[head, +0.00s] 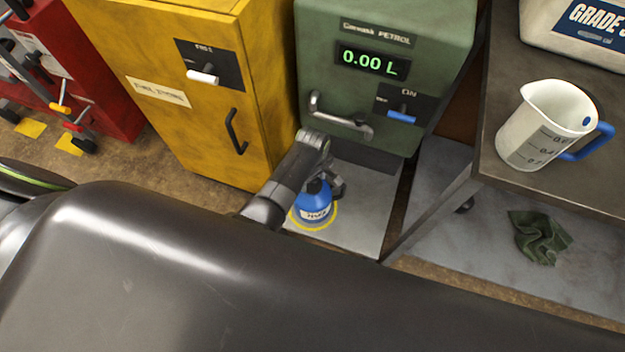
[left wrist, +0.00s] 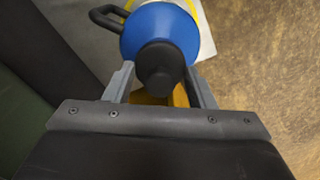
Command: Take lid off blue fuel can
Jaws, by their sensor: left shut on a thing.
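The blue fuel can (head: 313,207) stands upright inside a yellow ring on the grey plate in front of the green petrol dispenser. It also shows in the left wrist view (left wrist: 158,22), with its dark handle at the left. Its black lid (left wrist: 160,66) lies between the fingers of my left gripper (left wrist: 159,82). The left gripper is shut on the lid, which appears seated at the can's top; I cannot tell whether it is loosened. In the head view my left arm hides part of the can's top. My right gripper is not in view.
The green dispenser (head: 385,75) reads 0.00 L. A yellow cabinet (head: 200,110) stands to its left. At the right, a bench (head: 470,95) holds a white measuring jug (head: 540,125); a green cloth (head: 540,237) lies on its lower shelf.

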